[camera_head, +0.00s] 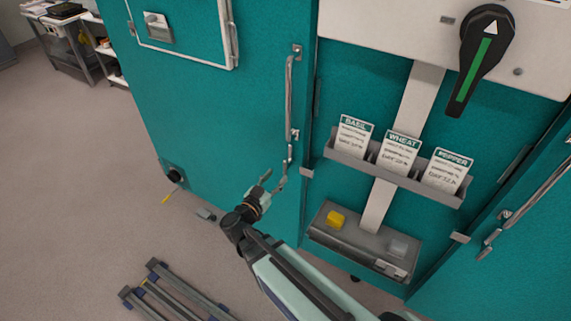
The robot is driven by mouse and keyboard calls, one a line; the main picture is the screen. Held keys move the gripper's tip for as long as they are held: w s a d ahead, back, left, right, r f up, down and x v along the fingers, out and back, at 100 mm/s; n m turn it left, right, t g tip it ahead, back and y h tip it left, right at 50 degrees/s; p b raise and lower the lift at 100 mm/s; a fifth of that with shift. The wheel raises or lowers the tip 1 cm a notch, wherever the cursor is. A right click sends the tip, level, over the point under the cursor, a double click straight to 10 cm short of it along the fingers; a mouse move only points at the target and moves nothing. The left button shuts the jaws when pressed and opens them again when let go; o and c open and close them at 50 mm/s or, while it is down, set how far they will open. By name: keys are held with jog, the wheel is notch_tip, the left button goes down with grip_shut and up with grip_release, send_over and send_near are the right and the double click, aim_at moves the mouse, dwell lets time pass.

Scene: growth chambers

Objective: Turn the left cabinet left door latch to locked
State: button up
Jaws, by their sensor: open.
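The left teal cabinet door (215,125) fills the middle left of the head view. Its latch (289,100) is a long grey vertical rod near the door's right edge. A small lever at the rod's lower end (290,153) slants down toward my gripper. My gripper (271,182) is open, with its fingers close beside the lower end of this latch. I cannot tell whether they touch it or whether the lever lies between them. The latch's exact turn is hard to read at this size.
Right of the latch, a rack (400,178) holds BASIL, WHEAT and PEPPER cards. A black rotary handle (482,60) is at top right. A grey frame (175,293) lies on the floor. Floor at left is mostly clear.

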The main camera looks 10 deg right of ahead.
aim_at(284, 168)
jog(key=p+x, duration=0.1)
jog(key=x, duration=0.6)
grip_shut()
